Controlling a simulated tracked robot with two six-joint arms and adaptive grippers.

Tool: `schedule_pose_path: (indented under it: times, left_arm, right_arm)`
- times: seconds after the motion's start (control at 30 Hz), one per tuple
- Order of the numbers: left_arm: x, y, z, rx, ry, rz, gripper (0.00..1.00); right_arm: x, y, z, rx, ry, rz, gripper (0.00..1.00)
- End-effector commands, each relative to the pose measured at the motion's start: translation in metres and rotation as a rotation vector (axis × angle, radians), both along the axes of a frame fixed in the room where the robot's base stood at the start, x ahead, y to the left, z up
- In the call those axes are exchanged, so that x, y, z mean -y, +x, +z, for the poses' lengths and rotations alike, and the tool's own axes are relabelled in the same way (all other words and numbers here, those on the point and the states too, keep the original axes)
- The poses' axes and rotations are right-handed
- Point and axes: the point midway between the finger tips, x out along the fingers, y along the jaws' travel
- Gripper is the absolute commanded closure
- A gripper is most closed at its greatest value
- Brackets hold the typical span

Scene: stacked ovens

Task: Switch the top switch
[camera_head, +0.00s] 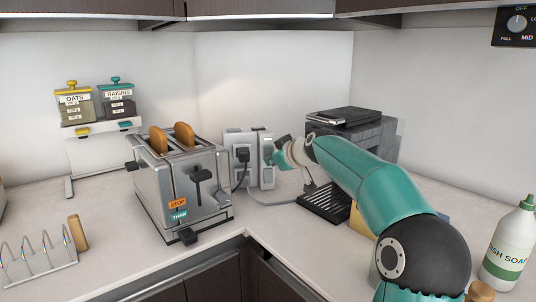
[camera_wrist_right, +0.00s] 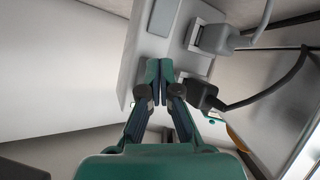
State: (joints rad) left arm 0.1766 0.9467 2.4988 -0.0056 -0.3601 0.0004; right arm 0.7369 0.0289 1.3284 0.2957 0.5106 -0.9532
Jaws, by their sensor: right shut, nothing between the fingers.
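A pale grey socket block (camera_head: 232,142) stands against the back wall, to the right of the toaster. It also shows in the right wrist view (camera_wrist_right: 133,75). Which switch is the top one is hard to tell. My right gripper (camera_head: 276,157) is at the right side of the block in the head view. In the wrist view its fingers (camera_wrist_right: 160,72) are shut and empty, in front of the block's face; contact is unclear. My left gripper is not in view.
A black plug (camera_wrist_right: 200,95) and a grey plug (camera_wrist_right: 220,39) sit in the block, with cables trailing. A toaster (camera_head: 180,190) with bread stands left. A dark coffee machine (camera_head: 378,138) is behind my right arm. A soap bottle (camera_head: 508,245) stands far right.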

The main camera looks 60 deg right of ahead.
Motion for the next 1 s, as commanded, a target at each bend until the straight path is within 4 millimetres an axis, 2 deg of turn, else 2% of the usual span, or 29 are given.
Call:
schedule_pose_path:
  times: [1.0]
  left_arm:
    - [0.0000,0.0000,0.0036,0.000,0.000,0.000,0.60]
  right_arm:
    - [0.0066,0.0061,0.0026,0.000,0.000,0.000,1.00]
